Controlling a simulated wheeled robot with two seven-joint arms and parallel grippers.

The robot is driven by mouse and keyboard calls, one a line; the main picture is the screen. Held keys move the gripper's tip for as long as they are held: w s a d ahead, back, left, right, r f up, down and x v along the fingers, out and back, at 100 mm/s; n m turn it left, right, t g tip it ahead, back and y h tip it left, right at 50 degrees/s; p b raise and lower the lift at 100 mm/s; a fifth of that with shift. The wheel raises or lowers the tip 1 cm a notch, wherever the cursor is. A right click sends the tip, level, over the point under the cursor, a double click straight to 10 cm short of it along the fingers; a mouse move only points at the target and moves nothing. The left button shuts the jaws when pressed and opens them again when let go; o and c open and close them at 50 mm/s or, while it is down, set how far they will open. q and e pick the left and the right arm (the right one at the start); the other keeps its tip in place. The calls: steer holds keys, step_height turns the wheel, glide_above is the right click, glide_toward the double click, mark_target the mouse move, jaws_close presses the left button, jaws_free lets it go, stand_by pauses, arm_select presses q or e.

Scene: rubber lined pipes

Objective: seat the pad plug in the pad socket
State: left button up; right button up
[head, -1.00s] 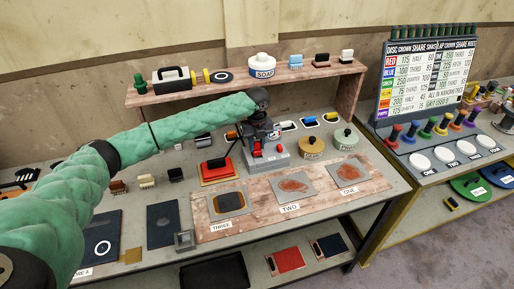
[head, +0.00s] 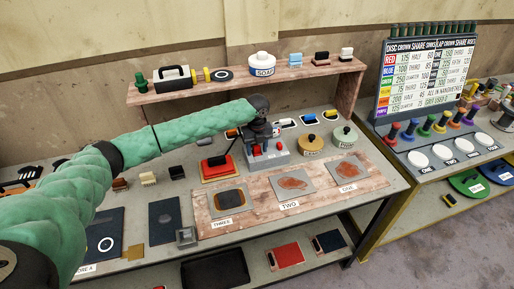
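My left arm, in a green sleeve, reaches in from the left across the bench. Its dark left gripper (head: 256,138) points down at a grey block fixture (head: 270,161) that stands behind the pad marked TWO. Small red and blue parts show at the fixture beside the fingers. The fingers are small and dark here, so I cannot tell whether they are open or shut, or whether they hold the plug. I cannot make out the pad plug or the pad socket for certain. My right gripper is not in view.
A red-and-yellow tray with a dark block (head: 217,168) stands just left of the fixture. Two lidded pots (head: 310,143) stand to its right. A wooden shelf (head: 230,82) with a soap jar (head: 262,64) runs behind. The wooden board (head: 255,208) with pads lies in front.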

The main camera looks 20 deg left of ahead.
mark_target(257, 147)
arm_select(q)
steer(key=shift+r, duration=0.15)
steer(key=shift+r+b, duration=0.25)
steer(key=shift+b, duration=0.05)
step_height(257, 147, up, 4)
steer(key=shift+w+f+b, duration=0.1)
steer(key=shift+f+b, duration=0.1)
steer(key=shift+b, duration=0.75)
step_height(257, 147, up, 8)
steer(key=b, duration=0.2)
steer(key=shift+b, duration=0.4)
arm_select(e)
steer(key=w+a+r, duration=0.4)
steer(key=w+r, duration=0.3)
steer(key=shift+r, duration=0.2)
arm_select(q)
steer(key=shift+f, duration=0.15)
